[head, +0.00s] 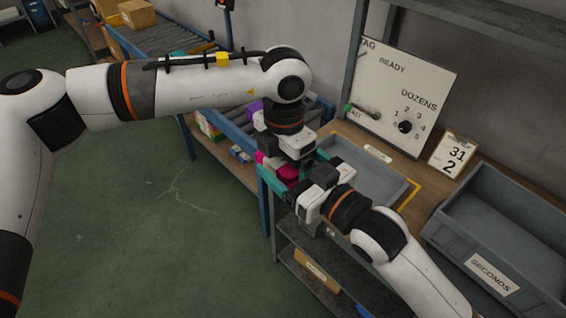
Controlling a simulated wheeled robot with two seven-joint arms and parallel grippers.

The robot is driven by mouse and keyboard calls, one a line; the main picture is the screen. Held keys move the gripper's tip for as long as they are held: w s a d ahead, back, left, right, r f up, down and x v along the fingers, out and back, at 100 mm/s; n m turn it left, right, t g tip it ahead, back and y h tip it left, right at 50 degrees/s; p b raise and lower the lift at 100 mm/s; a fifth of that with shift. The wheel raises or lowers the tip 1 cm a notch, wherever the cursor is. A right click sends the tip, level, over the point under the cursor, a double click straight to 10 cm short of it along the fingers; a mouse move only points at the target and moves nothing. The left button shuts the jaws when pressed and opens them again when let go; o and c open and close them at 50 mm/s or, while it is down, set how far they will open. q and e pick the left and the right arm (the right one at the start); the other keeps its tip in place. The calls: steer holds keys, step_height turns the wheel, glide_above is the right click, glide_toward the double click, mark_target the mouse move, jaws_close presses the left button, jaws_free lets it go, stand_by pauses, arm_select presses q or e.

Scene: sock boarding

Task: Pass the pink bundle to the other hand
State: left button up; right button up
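The pink bundle (288,173) is between my two grippers, partly covered by them. A second bit of pink shows just up and left of it. My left gripper (292,163) points down from above, right at the bundle. Its fingertips are mostly hidden, but it appears shut on the bundle. My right gripper (296,172) comes in from the lower right. Its teal-tipped fingers look spread apart, one on each side of the bundle.
A grey tray (375,190) lies on the wooden bench behind my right gripper. A large grey bin (478,262) marked SECONDS stands at the right. A READY/DOZENS board (400,95) and a date card (452,152) stand at the back. Green floor (180,230) is clear at left.

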steer(key=shift+s, duration=0.1)
steer(key=v, duration=0.7)
steer(key=s+d+f+m+g+h, duration=0.1)
steer(key=d+f+g+h, duration=0.15)
steer(key=f, duration=1.15)
steer(key=s+d+f+m+g+h, duration=0.1)
steer(key=d+f+m+h, duration=0.2)
steer(key=f, duration=1.2)
steer(key=s+d+f+g+h, duration=0.1)
steer(key=d+f+g+h, duration=0.3)
steer(key=f, duration=1)
steer(key=s+d+f+g, duration=0.1)
steer(key=s+d+f, duration=0.4)
steer(key=s+f, duration=0.75)
steer(key=s+f+g+h, duration=0.1)
steer(key=s+f+g, duration=0.1)
steer(key=s+f, duration=0.3)
steer(key=s+d+f+m+g+h, duration=0.1)
steer(key=s+f, duration=0.4)
steer(key=s, duration=0.6)
steer(key=shift+s+d+f+g, duration=0.3)
steer(key=shift+s+g, duration=0.05)
steer(key=shift+g, duration=0.4)
